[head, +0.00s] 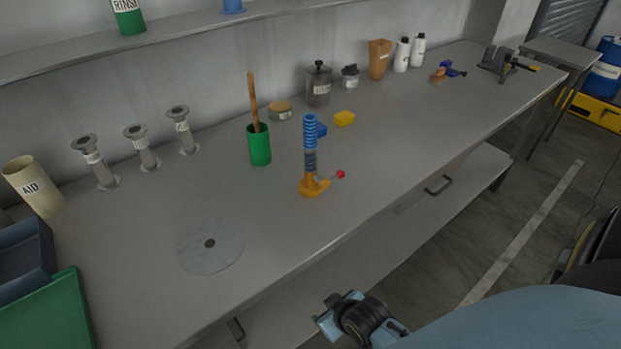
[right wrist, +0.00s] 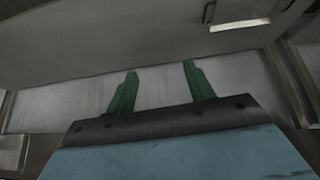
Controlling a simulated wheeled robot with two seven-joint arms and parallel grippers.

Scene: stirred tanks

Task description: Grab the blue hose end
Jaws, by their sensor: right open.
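The blue hose end (head: 310,127) is a ribbed blue piece standing upright at the top of an orange stand (head: 309,187) near the middle of the bench. A grey ribbed section shows below it, and a red-knobbed lever sticks out at the stand's right. My right gripper (head: 328,318) is low in front of the bench's front edge, well apart from the hose end. In the right wrist view its two green fingers (right wrist: 160,70) are spread with nothing between them. The hose end does not show in that view. My left gripper is not in view.
A flat grey disc (head: 210,247) lies at front left. The bench front edge (head: 300,264) lies between my right gripper and the stand.

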